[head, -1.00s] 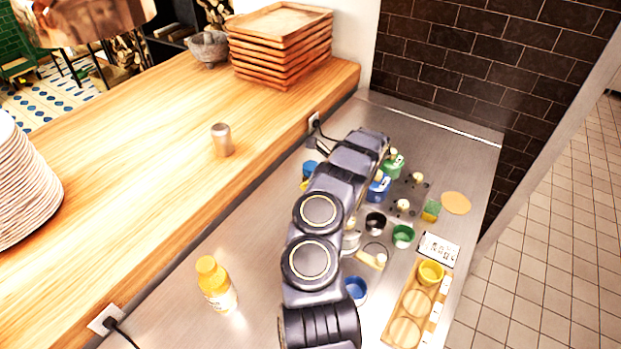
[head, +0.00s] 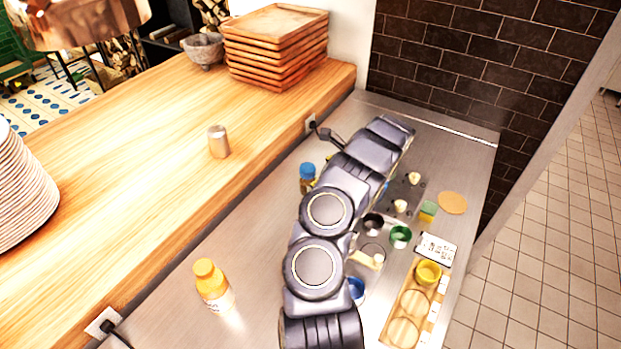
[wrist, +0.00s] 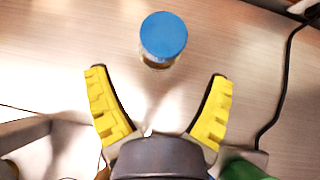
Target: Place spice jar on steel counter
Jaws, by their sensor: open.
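A small spice jar with a blue lid (head: 307,171) stands upright on the steel counter (head: 262,235), left of my arm, close to the wooden ledge. In the wrist view the jar's blue lid (wrist: 164,36) lies just past my gripper (wrist: 158,76), roughly centred between the two yellow-padded fingers. The fingers are spread apart with nothing between them, and they do not visibly touch the jar.
A yellow bottle (head: 212,285) stands at the front left of the counter. Cups, including a green one (head: 400,237), and a wooden holder (head: 408,305) are right of my arm. The ledge carries a metal shaker (head: 218,141) and stacked trays (head: 277,45). A cable (wrist: 285,85) runs at right.

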